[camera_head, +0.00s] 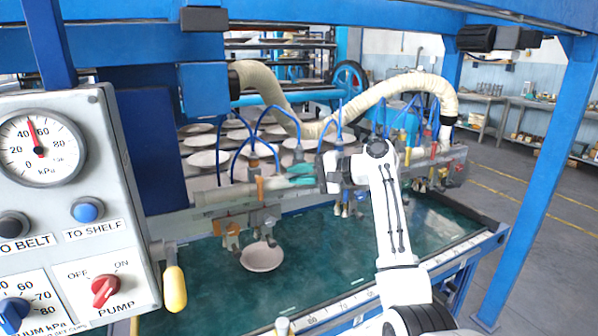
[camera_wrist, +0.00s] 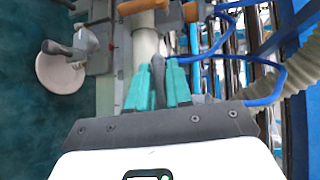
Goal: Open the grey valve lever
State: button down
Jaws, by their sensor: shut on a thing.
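The grey valve lever (camera_wrist: 158,88) shows in the wrist view between my two teal fingers. It stands against a pale pipe on the suction bar. My gripper (camera_wrist: 159,68) is shut on the lever, with one finger on each side. In the head view my gripper (camera_head: 301,172) reaches from the right to the bar above the green table, its teal fingers at the middle of the bar. I cannot make out the lever clearly there, as fingers and blue hoses crowd it.
An orange lever (camera_head: 260,188) is left of my fingers. A pale plate (camera_head: 262,258) is below the bar's left suction cups, over the green table (camera_head: 330,265). Blue hoses and a thick cream hose (camera_head: 390,88) arch above. The control panel (camera_head: 75,200) stands at left.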

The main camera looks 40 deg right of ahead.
jog(key=shift+n+g+h+p, duration=0.5)
jog(key=shift+n+h+p, duration=0.1)
jog(key=shift+h+p, duration=0.15)
jog(key=shift+d+f+n+g+h, duration=0.1)
jog(key=shift+f+n+g+h, duration=0.15)
jog(key=shift+f+n+g, duration=0.1)
jog(key=c, duration=1.1)
grip_release()
jog(key=b+v, duration=0.1)
jog(key=v, duration=1)
